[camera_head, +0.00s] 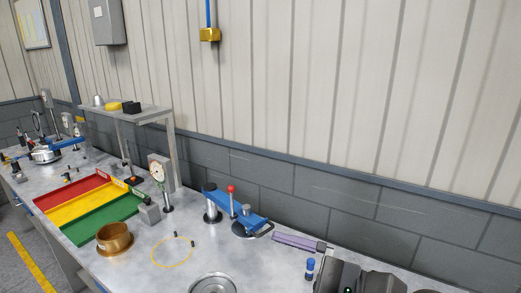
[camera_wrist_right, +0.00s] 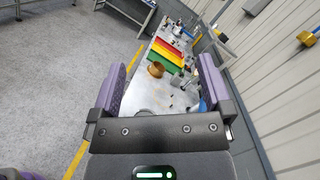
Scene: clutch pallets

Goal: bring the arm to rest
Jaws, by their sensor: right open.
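My right gripper (camera_head: 302,243) is at the bottom right of the head view, by the bench's near right part. One purple finger shows there beside its dark body. In the right wrist view the gripper (camera_wrist_right: 162,82) has its two purple fingers wide apart. Nothing is held between them; the bench beyond shows through the gap.
The grey bench (camera_head: 180,265) carries a red, yellow and green tray (camera_head: 88,208), a brass cup (camera_head: 115,238), a dial gauge (camera_head: 159,170), a blue lever fixture (camera_head: 235,208) and a small blue-capped bottle (camera_head: 310,268). A shelf (camera_head: 150,114) stands behind. Open floor (camera_wrist_right: 60,70) lies left in the wrist view.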

